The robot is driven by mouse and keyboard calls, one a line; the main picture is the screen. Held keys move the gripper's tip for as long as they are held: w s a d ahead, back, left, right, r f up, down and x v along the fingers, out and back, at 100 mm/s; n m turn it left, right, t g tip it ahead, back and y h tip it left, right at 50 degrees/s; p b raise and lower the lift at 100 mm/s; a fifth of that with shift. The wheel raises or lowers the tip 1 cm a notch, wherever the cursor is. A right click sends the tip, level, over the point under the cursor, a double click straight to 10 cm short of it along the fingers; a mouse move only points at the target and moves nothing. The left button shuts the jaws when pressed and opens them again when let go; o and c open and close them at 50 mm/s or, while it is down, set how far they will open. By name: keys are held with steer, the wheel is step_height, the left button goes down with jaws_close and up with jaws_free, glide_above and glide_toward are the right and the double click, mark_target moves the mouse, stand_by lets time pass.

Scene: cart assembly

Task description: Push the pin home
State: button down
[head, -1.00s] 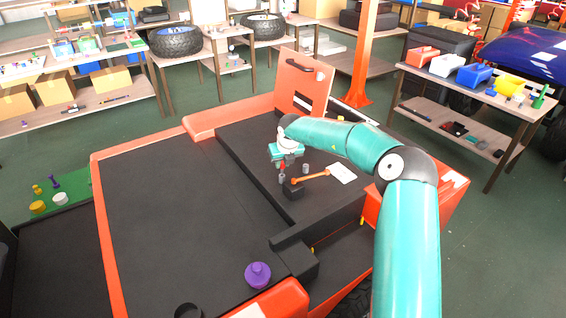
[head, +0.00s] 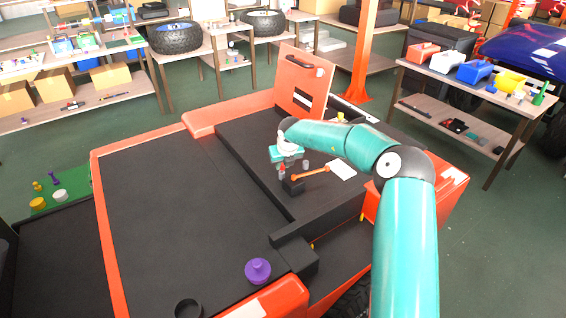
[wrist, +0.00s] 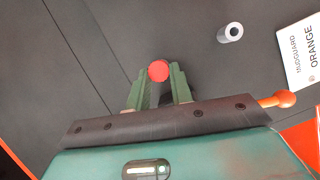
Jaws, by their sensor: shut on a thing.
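My gripper (head: 282,170) hangs low over the raised black deck of the cart, in the middle of the head view. In the wrist view its green fingers (wrist: 159,80) are shut on a red pin (wrist: 159,71), whose round end shows between the fingertips. The pin's lower part and whatever lies under it are hidden, so I cannot tell how deep it sits. A black block (head: 293,187) with an orange handle (head: 314,171) lies just right of the gripper. The handle's end (wrist: 283,98) shows at the right in the wrist view.
A grey hollow cylinder (wrist: 230,33) and a white card (wrist: 304,50) lie right of the fingers. An upright orange panel (head: 303,82) stands behind. A purple knob (head: 258,271) sits near the front. The wide black cart bed (head: 170,220) to the left is mostly clear.

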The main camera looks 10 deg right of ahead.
steer(key=shift+f, duration=0.85)
steer(key=c, duration=1.2)
jaws_free()
steer(key=shift+o, duration=0.2)
steer(key=shift+r, duration=0.1)
